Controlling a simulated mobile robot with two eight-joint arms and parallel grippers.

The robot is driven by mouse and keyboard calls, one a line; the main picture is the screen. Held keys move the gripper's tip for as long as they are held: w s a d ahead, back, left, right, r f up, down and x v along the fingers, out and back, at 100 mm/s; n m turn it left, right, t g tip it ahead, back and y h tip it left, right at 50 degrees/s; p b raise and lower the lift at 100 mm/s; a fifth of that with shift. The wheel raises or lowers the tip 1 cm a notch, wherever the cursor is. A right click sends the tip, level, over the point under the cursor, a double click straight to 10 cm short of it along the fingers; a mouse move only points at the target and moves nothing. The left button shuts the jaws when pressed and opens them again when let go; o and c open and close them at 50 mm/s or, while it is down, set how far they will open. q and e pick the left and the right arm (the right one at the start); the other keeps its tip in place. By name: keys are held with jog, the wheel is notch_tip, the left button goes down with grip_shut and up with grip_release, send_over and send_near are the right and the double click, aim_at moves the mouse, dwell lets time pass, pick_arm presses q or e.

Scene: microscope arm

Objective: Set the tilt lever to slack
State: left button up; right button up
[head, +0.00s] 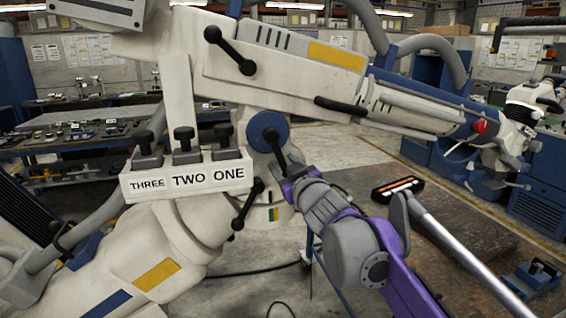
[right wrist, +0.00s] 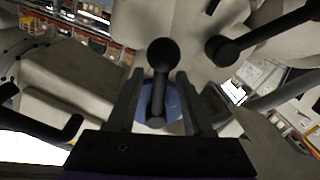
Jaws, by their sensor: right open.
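The white microscope arm (head: 235,85) fills the middle of the head view. A black lever (head: 275,148) on a blue round hub (head: 268,126) points down and slightly right. In the right wrist view this lever, with its ball knob (right wrist: 161,54), stands between the two fingers of my right gripper (right wrist: 159,80). The fingers are open, with a visible gap on each side of the lever. In the head view my right gripper (head: 289,170) is at the lever's lower end, its fingers partly hidden. No name shows on the lever, so I cannot tell which lever is tilt. My left gripper is out of view.
Another black lever (head: 230,50) is higher on the arm, and one (head: 247,204) is lower, close left of my gripper. A block labelled THREE, TWO, ONE (head: 188,178) carries black knobs. A dark bench (head: 75,140) stands behind left. Open floor (head: 340,145) lies behind right.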

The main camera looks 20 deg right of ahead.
jog(key=shift+w, duration=0.35)
grip_shut()
dwell(1.2)
